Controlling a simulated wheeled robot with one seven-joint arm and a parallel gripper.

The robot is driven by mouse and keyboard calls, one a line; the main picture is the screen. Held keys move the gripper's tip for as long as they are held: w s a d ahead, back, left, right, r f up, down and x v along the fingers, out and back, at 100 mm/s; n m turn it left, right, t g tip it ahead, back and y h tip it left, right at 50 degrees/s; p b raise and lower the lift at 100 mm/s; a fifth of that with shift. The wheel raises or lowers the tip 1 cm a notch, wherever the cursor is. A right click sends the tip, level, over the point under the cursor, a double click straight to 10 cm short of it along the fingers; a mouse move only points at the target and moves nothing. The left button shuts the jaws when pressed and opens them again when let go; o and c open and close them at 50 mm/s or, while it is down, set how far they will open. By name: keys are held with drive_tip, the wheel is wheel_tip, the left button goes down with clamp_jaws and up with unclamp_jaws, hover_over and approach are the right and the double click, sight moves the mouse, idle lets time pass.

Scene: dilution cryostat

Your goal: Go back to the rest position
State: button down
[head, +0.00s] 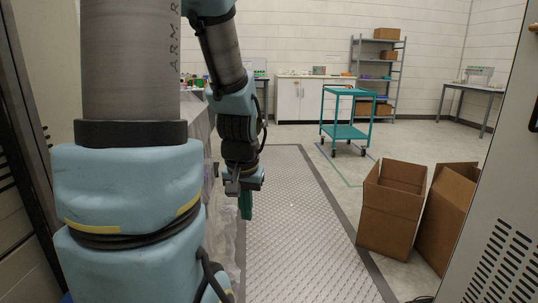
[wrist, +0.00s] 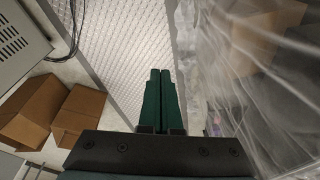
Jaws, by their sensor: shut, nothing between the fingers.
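My gripper (head: 246,205) hangs from my blue and grey arm near the middle of the head view, pointing down above the metal tread-plate floor (head: 302,215). In the wrist view my gripper (wrist: 160,76) shows two green fingers side by side, shut with nothing between them. The fingers point at the tread plate (wrist: 125,45) below and touch nothing that I can see. My arm hides part of what stands behind it at the left of the head view.
Two open cardboard boxes (head: 392,208) stand right of the plate, beside a grey cabinet (head: 505,235). Clear plastic sheeting (wrist: 215,75) hangs close to the fingers' right in the wrist view. A teal cart (head: 347,132) stands farther back. The plate's middle is clear.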

drive_tip(key=s+a+n+g, duration=0.1)
drive_tip(key=s, duration=0.3)
wheel_tip(320, 180, up, 14)
drive_tip(key=p, duration=1.4)
drive_tip(key=shift+p, duration=0.35)
drive_tip(key=shift+r, duration=0.1)
drive_tip(key=shift+a+r, duration=0.1)
drive_tip(key=shift+a, duration=0.15)
